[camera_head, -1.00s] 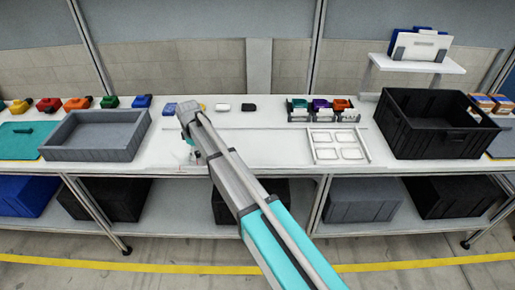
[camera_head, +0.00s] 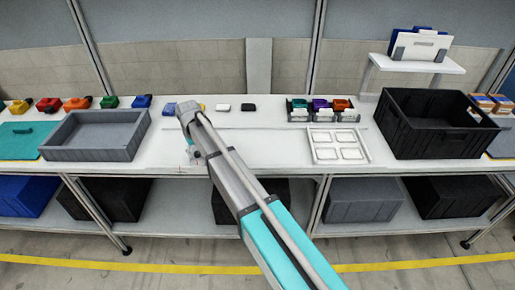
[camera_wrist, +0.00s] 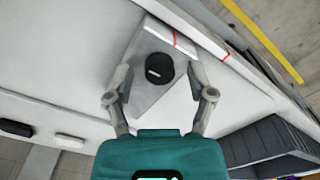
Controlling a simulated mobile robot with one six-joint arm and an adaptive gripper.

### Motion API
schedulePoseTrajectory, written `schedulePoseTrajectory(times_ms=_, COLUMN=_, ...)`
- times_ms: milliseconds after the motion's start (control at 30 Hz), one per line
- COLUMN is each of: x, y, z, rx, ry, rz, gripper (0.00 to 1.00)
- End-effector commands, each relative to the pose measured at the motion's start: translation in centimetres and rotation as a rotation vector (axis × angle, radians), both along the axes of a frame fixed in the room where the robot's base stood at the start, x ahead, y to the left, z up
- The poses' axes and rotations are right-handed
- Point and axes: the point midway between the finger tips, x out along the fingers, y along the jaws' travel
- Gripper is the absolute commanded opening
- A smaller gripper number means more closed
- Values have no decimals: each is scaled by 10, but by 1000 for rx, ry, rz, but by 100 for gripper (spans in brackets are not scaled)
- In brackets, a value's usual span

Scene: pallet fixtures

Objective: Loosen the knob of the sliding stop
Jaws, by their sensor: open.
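The sliding stop (camera_wrist: 150,100) is a pale grey metal block in the wrist view. Its round black knob (camera_wrist: 158,70), with a light mark on top, sits near the middle of the block. My gripper (camera_wrist: 156,76) is open, with one finger on each side of the knob. Gaps show between the knob and both fingers, and I cannot tell whether the fingertips are level with it. Two red lines show beside the knob, at the block's end and on the pale strip next to it. In the head view my arm hides the stop and knob.
A black block (camera_wrist: 15,128) and a white block (camera_wrist: 70,141) lie left in the wrist view. In the head view, a grey tray (camera_head: 95,150) stands left of my arm. A white tray (camera_head: 338,158) and black crate (camera_head: 432,140) stand right. The worktop between is mostly clear.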

Motion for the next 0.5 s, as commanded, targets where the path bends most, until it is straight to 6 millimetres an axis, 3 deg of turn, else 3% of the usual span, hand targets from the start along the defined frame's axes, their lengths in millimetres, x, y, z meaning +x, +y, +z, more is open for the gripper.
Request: schedulePoseTrajectory(times_ms=500, x=0, y=0, z=0, rx=0, ry=0, rz=-349, gripper=70)
